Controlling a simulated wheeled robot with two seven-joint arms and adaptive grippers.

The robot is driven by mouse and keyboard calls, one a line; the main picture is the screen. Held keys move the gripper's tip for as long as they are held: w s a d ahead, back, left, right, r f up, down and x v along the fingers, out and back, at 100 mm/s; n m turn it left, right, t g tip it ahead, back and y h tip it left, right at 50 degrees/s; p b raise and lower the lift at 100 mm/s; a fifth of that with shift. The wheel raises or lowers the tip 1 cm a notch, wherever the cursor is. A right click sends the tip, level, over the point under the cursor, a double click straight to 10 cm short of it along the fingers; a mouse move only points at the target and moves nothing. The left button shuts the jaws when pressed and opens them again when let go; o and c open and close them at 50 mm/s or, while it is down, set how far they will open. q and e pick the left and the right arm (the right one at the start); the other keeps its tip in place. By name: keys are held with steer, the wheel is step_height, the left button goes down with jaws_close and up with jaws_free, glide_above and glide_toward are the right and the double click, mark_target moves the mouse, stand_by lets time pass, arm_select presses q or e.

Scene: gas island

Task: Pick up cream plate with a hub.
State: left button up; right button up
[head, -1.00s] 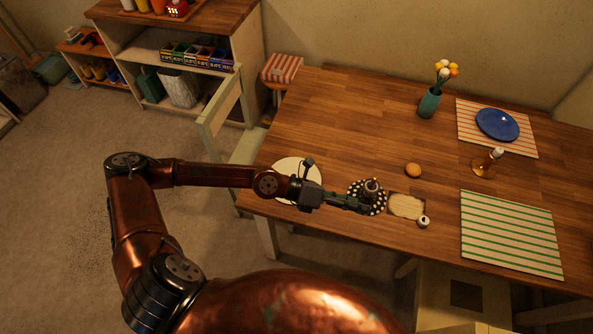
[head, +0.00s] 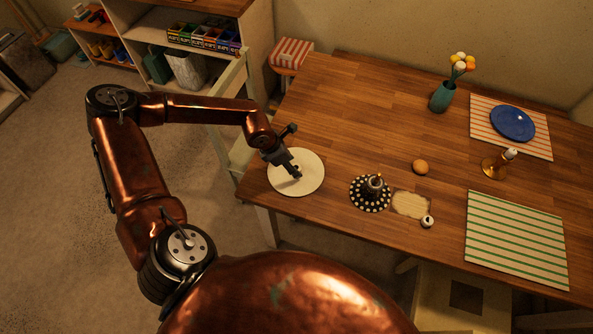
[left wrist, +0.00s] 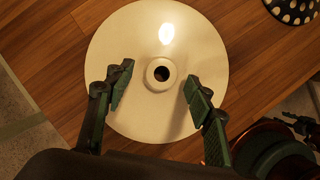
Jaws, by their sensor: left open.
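The cream plate (head: 312,172) lies flat near the left front corner of the wooden table. In the left wrist view the plate (left wrist: 160,40) is round and glossy, with a raised ring-shaped hub (left wrist: 160,75) and a dark hole at its middle. My left gripper (head: 297,176) is over the plate in the head view and covers its hub there. In the left wrist view the left gripper (left wrist: 155,88) is open and empty, with one finger on each side of the hub. I cannot tell how high the fingertips are above the plate. My right gripper is not in view.
Right of the plate is a black-and-white dotted mat (head: 369,204) bearing a dark object (head: 375,184). Beyond it are a beige mat (head: 410,205), a small white item (head: 427,221) and a bun-like thing (head: 420,167). The table behind the plate is clear. A pale chair (head: 238,150) stands left.

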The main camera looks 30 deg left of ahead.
arm_select(q)
steer(key=shift+x, duration=0.75)
steer(key=shift+c, duration=0.5)
steer(key=shift+d+r, duration=0.1)
jaws_close()
